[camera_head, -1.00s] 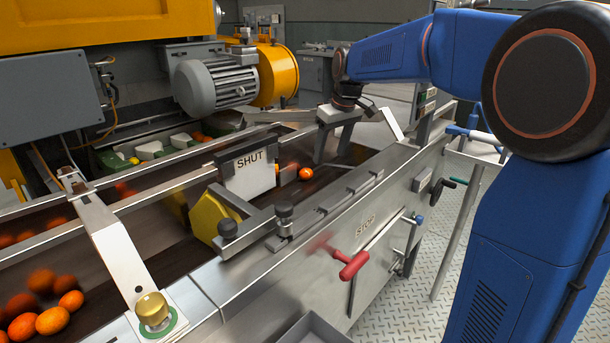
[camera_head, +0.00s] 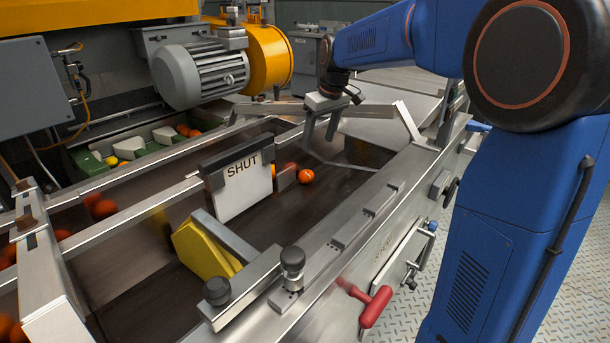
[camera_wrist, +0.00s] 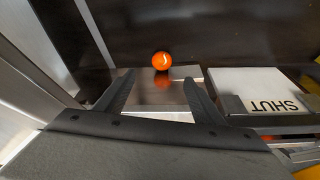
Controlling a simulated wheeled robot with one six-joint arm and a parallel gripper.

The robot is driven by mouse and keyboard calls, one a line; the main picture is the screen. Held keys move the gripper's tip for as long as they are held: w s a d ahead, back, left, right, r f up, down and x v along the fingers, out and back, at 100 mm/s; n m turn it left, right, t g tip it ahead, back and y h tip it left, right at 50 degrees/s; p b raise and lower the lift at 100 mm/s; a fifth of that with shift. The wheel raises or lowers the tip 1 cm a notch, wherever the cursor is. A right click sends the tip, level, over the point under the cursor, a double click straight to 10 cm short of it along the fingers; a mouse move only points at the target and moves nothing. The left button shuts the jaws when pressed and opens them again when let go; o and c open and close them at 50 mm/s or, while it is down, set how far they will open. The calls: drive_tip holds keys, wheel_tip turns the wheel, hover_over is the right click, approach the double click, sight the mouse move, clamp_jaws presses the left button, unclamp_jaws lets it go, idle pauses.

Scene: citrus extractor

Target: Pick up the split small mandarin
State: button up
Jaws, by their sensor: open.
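A small orange mandarin (camera_head: 306,176) lies alone on the dark belt, just right of the gate plate marked SHUT (camera_head: 243,182). In the wrist view the mandarin (camera_wrist: 162,61) has a pale mark, which looks like a split in its peel. My gripper (camera_head: 320,141) is open and empty, fingers pointing down, above and behind the mandarin in the head view. In the wrist view the mandarin sits just beyond the fingertips (camera_wrist: 160,78), roughly centred between them, not touched.
A small metal plate (camera_wrist: 165,95) shows between my fingers, beside the SHUT gate (camera_wrist: 265,90). Steel rails (camera_head: 350,215) edge the channel, and a crossbar (camera_head: 375,110) spans it near my gripper. A yellow block (camera_head: 205,247) stands in front of the gate. Several other fruits (camera_head: 103,208) lie left.

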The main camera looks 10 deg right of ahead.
hover_over(307, 171)
drive_tip(key=s+d, duration=0.1)
drive_tip(key=s, duration=0.1)
wheel_tip(307, 171, down, 10)
drive_tip(key=shift+d+r, duration=0.15)
drive_tip(key=shift+r, duration=0.1)
drive_tip(key=shift+a+x, duration=0.15)
drive_tip(key=shift+x, duration=1.15)
drive_tip(key=shift+a+x, duration=0.2)
drive_tip(key=shift+x, duration=1.15)
drive_tip(key=shift+w+r, duration=0.1)
drive_tip(key=c, duration=1.1)
